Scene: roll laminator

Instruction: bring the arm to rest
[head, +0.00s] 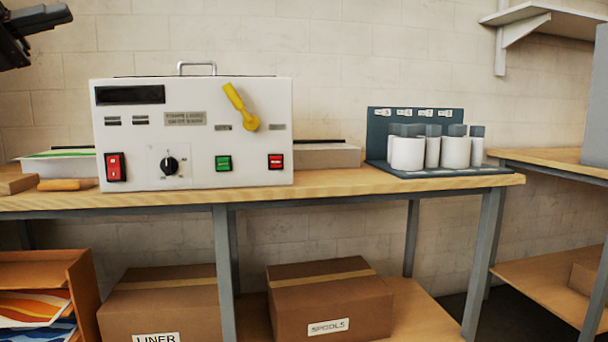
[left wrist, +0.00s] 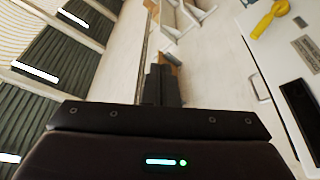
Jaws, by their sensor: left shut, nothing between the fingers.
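My left gripper (head: 22,32) shows at the top left corner of the head view, raised in front of the wall and partly cut off by the picture edge. In the left wrist view its fingers (left wrist: 161,85) are together, with nothing between them. The roll laminator (head: 195,150) stands on the bench below and to the right of the gripper, clear of it. It has a yellow lever (head: 241,107), a black dial, and red and green switches. Part of it shows at the right of the left wrist view (left wrist: 288,55). My right gripper is not in view.
A dark rack (head: 374,120) with white and grey rolls stands on the wooden bench (head: 350,187). Cardboard boxes marked LINER (head: 160,305) and SPOOLS (head: 328,300) sit on the lower shelf. A wall shelf (head: 555,14) is at the upper right. The space around the left gripper looks free.

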